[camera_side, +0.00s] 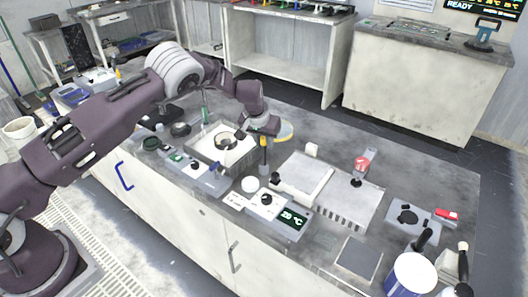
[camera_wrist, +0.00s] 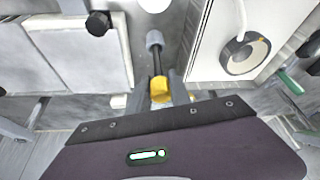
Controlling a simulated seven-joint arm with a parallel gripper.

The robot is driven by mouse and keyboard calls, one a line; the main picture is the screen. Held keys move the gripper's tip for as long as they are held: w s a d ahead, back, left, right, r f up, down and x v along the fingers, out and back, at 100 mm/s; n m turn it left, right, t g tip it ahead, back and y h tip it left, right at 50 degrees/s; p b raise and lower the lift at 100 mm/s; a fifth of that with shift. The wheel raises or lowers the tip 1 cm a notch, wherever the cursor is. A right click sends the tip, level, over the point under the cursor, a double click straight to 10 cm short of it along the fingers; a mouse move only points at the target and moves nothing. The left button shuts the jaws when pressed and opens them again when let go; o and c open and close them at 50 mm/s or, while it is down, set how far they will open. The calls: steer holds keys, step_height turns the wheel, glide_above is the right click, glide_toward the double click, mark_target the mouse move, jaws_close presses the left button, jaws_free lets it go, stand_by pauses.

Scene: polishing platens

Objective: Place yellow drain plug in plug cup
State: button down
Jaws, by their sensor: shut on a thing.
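The yellow drain plug (camera_wrist: 160,88) has a yellow grip, a thin black stem and a grey end, pointing away from my gripper in the wrist view. My gripper (camera_wrist: 163,94) is shut on the yellow part. In the side view the plug (camera_side: 263,142) hangs about upright below my gripper (camera_side: 263,135), between the basin and the flat plate unit. I cannot tell whether its lower end touches the counter. A small white round cup (camera_side: 249,184), likely the plug cup, stands in front of the plug. It shows partly at the wrist view's top edge (camera_wrist: 154,4). Its inside is unclear.
A pale basin (camera_side: 205,155) with a dark-rimmed ring (camera_side: 225,141) is left of the plug. A flat plate unit (camera_side: 302,172) with a black knob (camera_side: 275,178) is to the right. A temperature display (camera_side: 293,217) lies in front. A yellow-rimmed disc (camera_side: 285,131) is behind.

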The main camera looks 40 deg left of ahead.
mark_target(263, 145)
steer(key=shift+f, duration=1.4)
steer(key=c, duration=1.2)
jaws_free()
steer(key=shift+f, duration=0.15)
steer(key=v, duration=1.2)
